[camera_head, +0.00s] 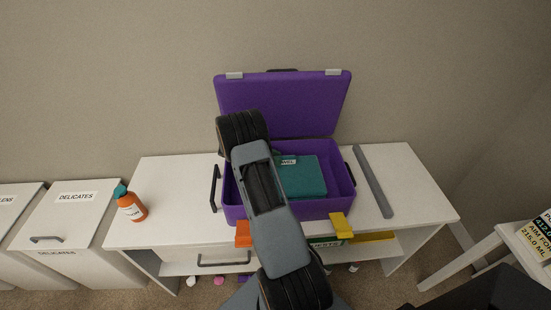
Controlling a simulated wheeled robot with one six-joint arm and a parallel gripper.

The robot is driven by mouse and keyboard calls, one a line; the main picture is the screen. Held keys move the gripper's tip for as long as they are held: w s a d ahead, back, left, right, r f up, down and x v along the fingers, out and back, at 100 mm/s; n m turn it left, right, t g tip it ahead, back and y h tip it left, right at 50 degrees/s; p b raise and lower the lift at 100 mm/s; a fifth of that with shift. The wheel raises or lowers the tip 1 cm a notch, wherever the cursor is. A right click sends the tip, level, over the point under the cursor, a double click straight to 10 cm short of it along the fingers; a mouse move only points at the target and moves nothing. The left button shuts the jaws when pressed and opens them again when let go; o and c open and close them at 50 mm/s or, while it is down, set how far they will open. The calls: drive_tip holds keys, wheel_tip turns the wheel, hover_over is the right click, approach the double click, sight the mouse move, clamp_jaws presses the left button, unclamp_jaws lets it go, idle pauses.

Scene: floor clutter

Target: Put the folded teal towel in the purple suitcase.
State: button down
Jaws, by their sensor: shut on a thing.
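The purple suitcase (335,207) stands open on the white bench, its lid (298,100) raised against the wall side. The folded teal towel (303,180) is within the suitcase's outline, over its inside. It lies roughly flat, with a small white label at its far edge. My arm crosses in front and hides the towel's left part. I cannot tell whether the towel rests on the suitcase floor or is held above it.
An orange bottle with a teal cap (130,204) stands at the bench's (170,180) left end. A grey bar (373,182) lies right of the suitcase. White bins (72,225) stand at left, a small white table (490,240) at right. Small items lie under the bench.

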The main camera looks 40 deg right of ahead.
drive_tip(key=c, duration=0.8)
unclamp_jaws()
drive_tip(key=shift+c, duration=0.2)
drive_tip(key=b+v, duration=0.1)
drive_tip(key=v, duration=1.3)
drive_tip(key=s+a+r+m+t+y+p, duration=0.1)
drive_tip(key=s+a+r+m+t+y, duration=0.4)
drive_tip(key=s+a, duration=0.5)
drive_tip(key=s+a+r+m+t+y+p, duration=0.1)
drive_tip(key=s+a+r+m+t+y, duration=0.4)
drive_tip(key=s+a, duration=0.5)
wheel_tip(320, 180, up, 3)
drive_tip(key=shift+s+a+f+t, duration=0.2)
drive_tip(key=shift+s+a+t, duration=0.05)
drive_tip(key=shift+a+t, duration=0.85)
